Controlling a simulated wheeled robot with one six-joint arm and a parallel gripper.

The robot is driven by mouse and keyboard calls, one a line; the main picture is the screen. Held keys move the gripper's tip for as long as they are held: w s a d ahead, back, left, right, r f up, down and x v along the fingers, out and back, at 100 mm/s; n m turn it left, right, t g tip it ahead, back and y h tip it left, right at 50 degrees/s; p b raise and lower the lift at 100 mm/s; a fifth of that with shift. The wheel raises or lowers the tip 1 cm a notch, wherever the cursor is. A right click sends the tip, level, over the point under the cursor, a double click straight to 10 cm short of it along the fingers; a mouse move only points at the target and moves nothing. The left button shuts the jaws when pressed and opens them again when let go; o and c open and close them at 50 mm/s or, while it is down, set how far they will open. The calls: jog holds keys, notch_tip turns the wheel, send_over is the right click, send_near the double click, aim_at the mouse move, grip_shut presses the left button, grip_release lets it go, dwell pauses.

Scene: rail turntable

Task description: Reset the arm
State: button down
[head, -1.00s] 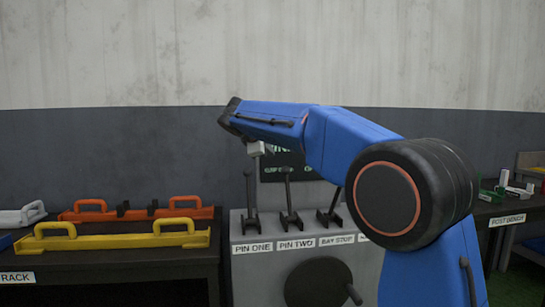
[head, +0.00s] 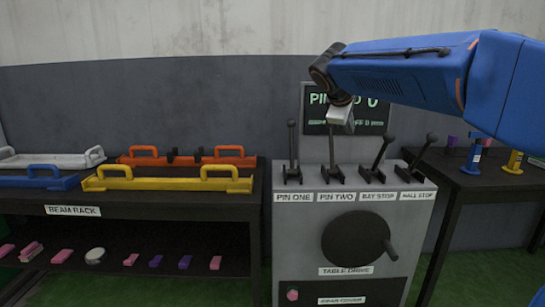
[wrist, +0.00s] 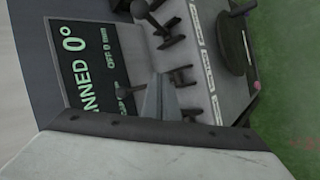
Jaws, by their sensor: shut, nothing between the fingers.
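My blue arm reaches in from the right in the head view, and my gripper (head: 341,113) hangs in front of the display screen (head: 372,117). The gripper is shut and empty, above the levers of the grey control console (head: 310,238). In the wrist view my gripper (wrist: 160,98) points over the console, with the screen (wrist: 88,55) on the left reading 0°. The levers for pin one (head: 292,155), pin two (head: 332,160), bay stop (head: 378,158) and wall stop (head: 420,158) stand on the console. I cannot tell whether the gripper touches a lever.
The beam rack (head: 145,205) at the left holds yellow (head: 165,184), orange (head: 185,160), blue and white beams, with small pieces on its lower shelf. A dark table (head: 480,183) stands right of the console. The console front has a drive wheel (head: 355,238).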

jog(key=s+d+f+m+g+y, duration=0.1)
jog(key=s+f+m, duration=0.2)
jog(key=s+f, duration=0.6)
jog(key=s+d+f+m+g+y, duration=0.1)
jog(key=s+f+m, duration=0.3)
jog(key=s+f, duration=0.6)
jog(key=s+d+f+m+g+y, duration=0.1)
jog(key=s+d+f+m+y, duration=0.2)
jog(key=s+f, duration=0.7)
jog(key=s+m, duration=0.1)
jog(key=s, duration=1.1)
jog(key=shift+s, duration=0.4)
